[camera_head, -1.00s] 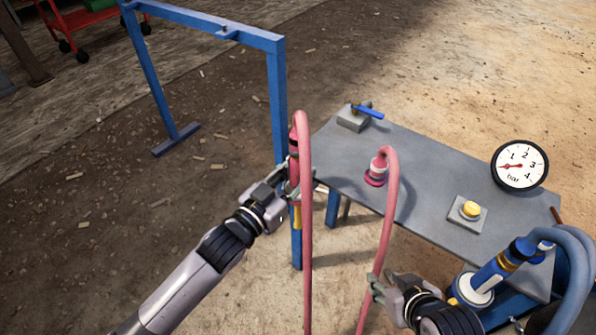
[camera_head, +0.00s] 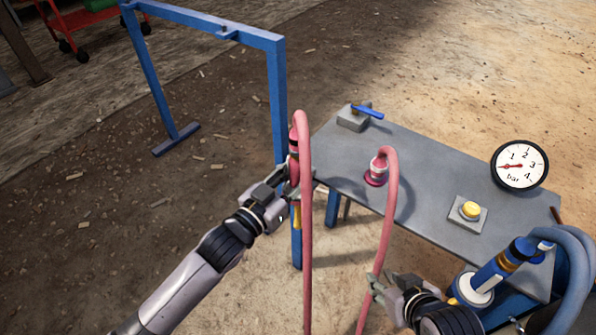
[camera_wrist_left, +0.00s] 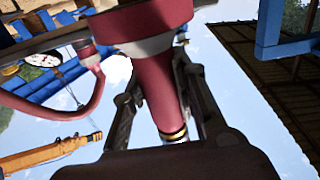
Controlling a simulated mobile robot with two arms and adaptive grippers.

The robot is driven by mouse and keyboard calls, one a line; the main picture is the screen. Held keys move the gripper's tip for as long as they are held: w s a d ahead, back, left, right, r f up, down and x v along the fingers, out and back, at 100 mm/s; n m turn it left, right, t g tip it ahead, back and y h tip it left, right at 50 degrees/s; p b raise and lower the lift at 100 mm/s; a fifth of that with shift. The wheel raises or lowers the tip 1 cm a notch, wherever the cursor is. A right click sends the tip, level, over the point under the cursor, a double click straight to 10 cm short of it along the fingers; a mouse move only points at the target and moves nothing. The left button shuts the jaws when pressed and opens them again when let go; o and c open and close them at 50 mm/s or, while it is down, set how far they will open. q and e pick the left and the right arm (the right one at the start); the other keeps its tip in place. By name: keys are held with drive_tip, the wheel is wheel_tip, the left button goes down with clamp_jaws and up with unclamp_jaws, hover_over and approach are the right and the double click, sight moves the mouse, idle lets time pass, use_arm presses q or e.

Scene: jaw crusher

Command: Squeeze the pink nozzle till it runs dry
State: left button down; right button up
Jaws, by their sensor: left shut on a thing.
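The pink nozzle (camera_head: 293,140) hangs beside the blue frame, left of the table, with the pink hose (camera_head: 305,235) looping over from its top. My left gripper (camera_head: 288,180) is shut on the nozzle. In the left wrist view the nozzle's pink body (camera_wrist_left: 160,90) runs between the two fingers, with a brass ring at its far end. My right gripper (camera_head: 378,287) is at the other pink stretch of hose (camera_head: 390,200), in front of the table. Whether its fingers close on that hose is unclear.
The grey table (camera_head: 430,195) carries a pink hose fitting (camera_head: 377,170), a blue-handled valve (camera_head: 366,110), a yellow button (camera_head: 470,210) and a bar gauge (camera_head: 520,166), needle near the low end. A blue fitting (camera_head: 495,270) stands at right. A blue frame (camera_head: 205,25) stands behind.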

use_arm(q)
drive_tip(key=c, duration=1.2)
unclamp_jaws()
